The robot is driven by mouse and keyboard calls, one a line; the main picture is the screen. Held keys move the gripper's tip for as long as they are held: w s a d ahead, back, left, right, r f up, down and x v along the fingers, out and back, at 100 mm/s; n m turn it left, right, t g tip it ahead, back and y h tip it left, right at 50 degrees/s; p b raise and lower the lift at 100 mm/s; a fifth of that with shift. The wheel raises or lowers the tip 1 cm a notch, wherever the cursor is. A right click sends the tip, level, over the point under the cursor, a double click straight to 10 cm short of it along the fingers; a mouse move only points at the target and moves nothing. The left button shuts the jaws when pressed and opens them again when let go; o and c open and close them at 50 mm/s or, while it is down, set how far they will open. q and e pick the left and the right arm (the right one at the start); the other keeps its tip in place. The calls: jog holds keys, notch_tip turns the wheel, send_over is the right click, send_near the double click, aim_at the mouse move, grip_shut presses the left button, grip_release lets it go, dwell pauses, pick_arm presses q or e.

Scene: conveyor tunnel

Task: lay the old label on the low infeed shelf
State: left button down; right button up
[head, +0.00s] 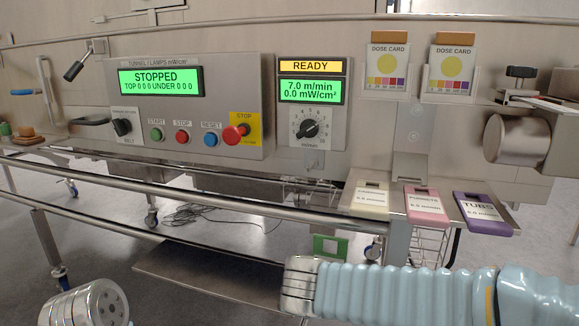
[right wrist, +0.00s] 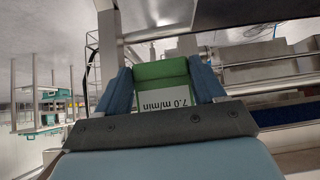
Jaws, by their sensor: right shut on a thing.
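My right gripper (right wrist: 161,80) has its blue fingers on either side of a green-and-white label (right wrist: 163,95) and is shut on it. The label's white part reads "7.0 m/min", upside down in the right wrist view. In the head view my right arm comes in from the right; its fingers cannot be made out there. A green piece with an opening (head: 318,245) shows just above the arm's end; I cannot tell surely that it is the held label. A low grey shelf (head: 200,268) lies left of it, below the rails. My left arm's end shows bottom left, its fingers unseen.
Cream (head: 370,198), pink (head: 427,205) and purple (head: 484,213) tags lie on a ledge to the right. A control panel reading "STOPPED" (head: 190,105) and a speed panel reading "READY" (head: 312,100) stand behind. Metal rails (head: 200,200) run above the low shelf.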

jog(key=w+d+f+p, duration=0.2)
jog(key=w+d+f, duration=0.1)
jog(key=d+f, duration=0.7)
jog(key=d, duration=0.3)
jog(key=shift+d+f+p, duration=0.25)
jog(key=shift+f+p, duration=0.05)
jog(key=shift+w, duration=0.1)
